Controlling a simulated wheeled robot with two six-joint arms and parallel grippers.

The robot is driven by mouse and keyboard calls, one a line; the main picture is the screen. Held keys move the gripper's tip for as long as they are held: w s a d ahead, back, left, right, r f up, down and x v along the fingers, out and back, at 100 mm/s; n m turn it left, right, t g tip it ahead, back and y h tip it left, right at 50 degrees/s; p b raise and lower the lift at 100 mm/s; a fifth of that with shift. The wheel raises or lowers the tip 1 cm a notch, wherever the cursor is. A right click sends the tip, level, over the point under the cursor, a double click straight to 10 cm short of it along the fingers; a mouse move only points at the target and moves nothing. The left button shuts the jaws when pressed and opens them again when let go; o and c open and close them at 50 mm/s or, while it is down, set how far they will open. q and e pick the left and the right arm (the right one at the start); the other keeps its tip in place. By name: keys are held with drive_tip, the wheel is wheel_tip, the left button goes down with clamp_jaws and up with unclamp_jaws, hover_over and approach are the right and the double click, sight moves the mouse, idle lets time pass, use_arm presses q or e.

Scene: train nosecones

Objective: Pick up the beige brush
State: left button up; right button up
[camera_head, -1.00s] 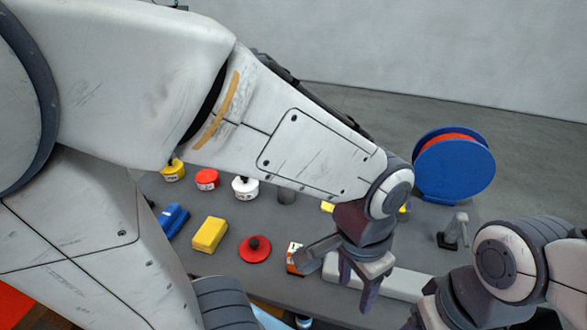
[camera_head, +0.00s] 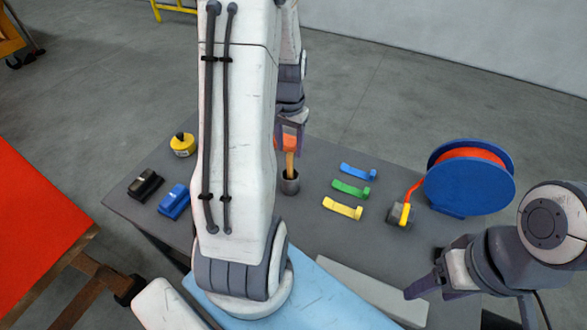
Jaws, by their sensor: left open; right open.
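A tool with a beige handle (camera_head: 290,162) and an orange top stands upright in a small grey cup (camera_head: 289,184) on the dark table. It looks like the beige brush, but its head is too small to make out. My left gripper (camera_head: 291,140) hangs open over the cup, its fingers around or just behind the orange top; I cannot tell which. My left arm hides the table just left of the cup. My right gripper (camera_head: 424,280) is open and empty near the right front of the table.
The grey table (camera_head: 325,160) holds blue (camera_head: 357,172), green (camera_head: 350,188) and yellow (camera_head: 342,208) pieces right of the cup. A blue reel (camera_head: 470,190) stands at the right. Black (camera_head: 145,184) and blue (camera_head: 173,201) blocks and a yellow pot (camera_head: 183,145) are left.

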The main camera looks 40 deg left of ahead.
sight(290, 163)
use_arm(q)
drive_tip(key=shift+a+f, duration=0.1)
drive_tip(key=shift+f, duration=0.75)
drive_tip(key=f+p, duration=0.1)
drive_tip(key=f, duration=0.1)
drive_tip(key=f+p, duration=0.1)
drive_tip(key=f, duration=0.1)
drive_tip(key=shift+s+d+f, duration=0.15)
drive_tip(key=shift+d+f, duration=0.05)
drive_tip(key=shift+f, duration=0.45)
clamp_jaws()
